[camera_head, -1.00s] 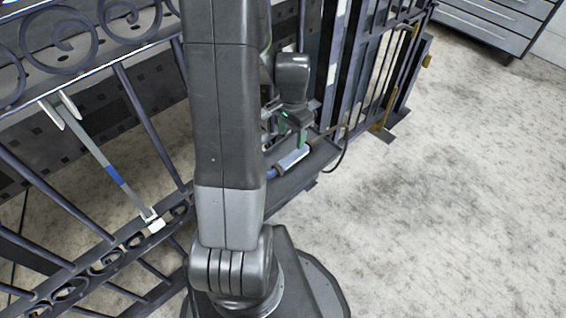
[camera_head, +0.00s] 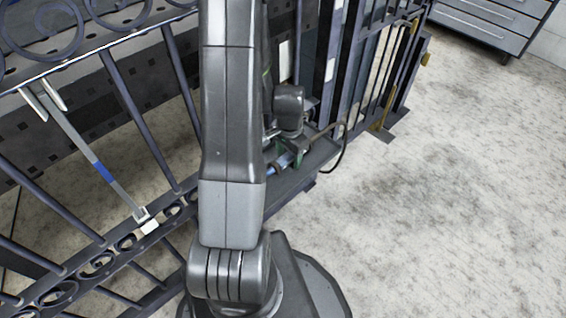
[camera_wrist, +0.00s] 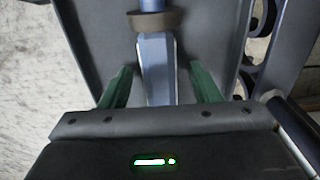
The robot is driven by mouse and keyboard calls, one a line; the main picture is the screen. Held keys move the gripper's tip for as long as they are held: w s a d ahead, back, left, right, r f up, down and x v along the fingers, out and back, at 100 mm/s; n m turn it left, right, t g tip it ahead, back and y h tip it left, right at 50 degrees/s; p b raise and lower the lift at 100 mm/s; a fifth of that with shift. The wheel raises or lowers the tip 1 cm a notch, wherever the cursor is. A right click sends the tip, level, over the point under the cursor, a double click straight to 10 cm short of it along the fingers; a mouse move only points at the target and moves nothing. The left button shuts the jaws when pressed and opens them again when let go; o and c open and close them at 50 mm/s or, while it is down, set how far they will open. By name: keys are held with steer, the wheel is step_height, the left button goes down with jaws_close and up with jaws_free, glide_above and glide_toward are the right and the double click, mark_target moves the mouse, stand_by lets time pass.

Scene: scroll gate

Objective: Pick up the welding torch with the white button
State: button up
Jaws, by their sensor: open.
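A welding torch (camera_wrist: 157,58) with a pale blue-grey handle, a brown collar and a blue part beyond it lies along a dark grey tray (camera_wrist: 100,35). My gripper (camera_wrist: 160,72) is open, with one green finger on each side of the handle and gaps between them and it. My gripper's dark front hides the near end of the torch. In the head view, a bit of the blue torch (camera_head: 283,163) shows on the tray, with my gripper and arm hiding much of it. I cannot make out a white button on it.
A scrollwork gate panel (camera_head: 122,92) stands on the left, with a grey bar (camera_head: 78,142) with a blue band across it. Upright gate frames (camera_head: 385,75) stand behind the tray. A black cable (camera_head: 342,152) loops at its right. The floor at right is clear, with drawers (camera_head: 495,22) at the back.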

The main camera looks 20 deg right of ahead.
mark_target(289, 155)
steer(key=shift+c, duration=0.5)
steer(key=c, duration=1.1)
steer(key=shift+r, duration=0.1)
steer(key=shift+r, duration=0.1)
step_height(289, 155, up, 10)
steer(key=p, duration=0.3)
